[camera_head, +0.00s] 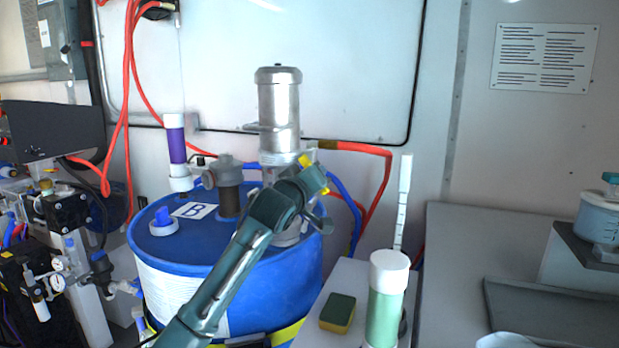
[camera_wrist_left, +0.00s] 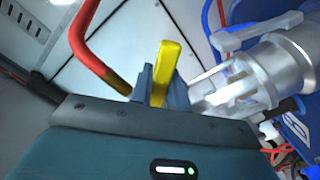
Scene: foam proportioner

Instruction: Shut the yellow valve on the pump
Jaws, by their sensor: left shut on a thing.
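The pump (camera_head: 279,110) is a silver cylinder standing upright on the blue drum (camera_head: 235,265). Its yellow valve handle (camera_head: 305,160) shows beside the lower part of the pump, partly hidden by my left gripper (camera_head: 317,172). In the left wrist view, the yellow valve handle (camera_wrist_left: 168,62) stands between the two grey fingers of my left gripper (camera_wrist_left: 158,85), which is shut on it. The silver pump fittings (camera_wrist_left: 245,85) are just to the right there. My forearm hides part of the drum top. My right gripper is not in view.
A red hose (camera_head: 375,150) with a brass end runs close to the valve, and a red hose (camera_wrist_left: 90,60) also shows beside the fingers. A green bottle (camera_head: 386,300) and a sponge (camera_head: 338,312) stand on a ledge at lower right. A purple tube (camera_head: 176,145) stands left of the pump.

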